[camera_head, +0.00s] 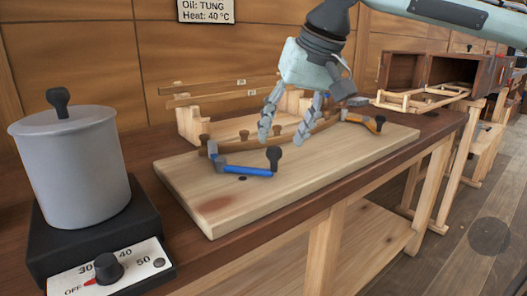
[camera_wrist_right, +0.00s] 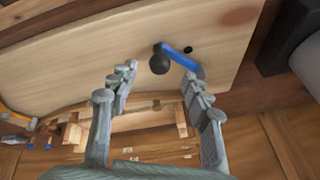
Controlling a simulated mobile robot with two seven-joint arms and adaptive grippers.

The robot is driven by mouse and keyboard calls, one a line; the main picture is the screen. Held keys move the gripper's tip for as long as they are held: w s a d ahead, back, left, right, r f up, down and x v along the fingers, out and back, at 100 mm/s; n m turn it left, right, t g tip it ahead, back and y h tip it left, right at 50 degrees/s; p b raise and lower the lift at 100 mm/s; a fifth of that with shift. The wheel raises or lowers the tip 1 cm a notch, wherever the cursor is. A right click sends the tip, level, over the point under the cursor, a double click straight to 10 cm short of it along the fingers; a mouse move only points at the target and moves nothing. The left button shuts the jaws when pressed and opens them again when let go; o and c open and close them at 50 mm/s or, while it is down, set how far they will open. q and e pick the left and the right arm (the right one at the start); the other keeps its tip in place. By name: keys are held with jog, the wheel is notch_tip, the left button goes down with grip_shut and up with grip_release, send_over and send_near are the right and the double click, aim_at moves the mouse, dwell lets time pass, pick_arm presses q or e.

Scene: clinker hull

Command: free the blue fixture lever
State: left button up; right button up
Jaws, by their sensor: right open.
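The blue fixture lever (camera_head: 248,171) lies on the light wooden board (camera_head: 205,205), with a dark ball knob (camera_head: 273,154) at its right end. In the right wrist view the blue lever (camera_wrist_right: 178,53) and its black knob (camera_wrist_right: 160,62) show beyond the fingers. My right gripper (camera_head: 286,140) is open and empty, above the board and just behind and right of the knob, apart from it. The right gripper's fingers (camera_wrist_right: 165,88) are spread in the wrist view. My left gripper is not in view.
An orange lever (camera_head: 362,121) sits at the board's far right. A curved wooden strip (camera_head: 228,143) with pegs runs behind the blue lever. A grey pot (camera_head: 70,165) on a heater with a dial (camera_head: 107,267) stands at left.

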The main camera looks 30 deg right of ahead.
aim_at(277, 150)
jog(key=x, duration=0.5)
jog(key=shift+s+f+b, duration=0.1)
jog(key=shift+f+b, duration=0.2)
jog(key=shift+w+f, duration=0.3)
jog(key=shift+f, duration=0.1)
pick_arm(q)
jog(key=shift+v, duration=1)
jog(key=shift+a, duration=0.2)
pick_arm(e)
grip_shut()
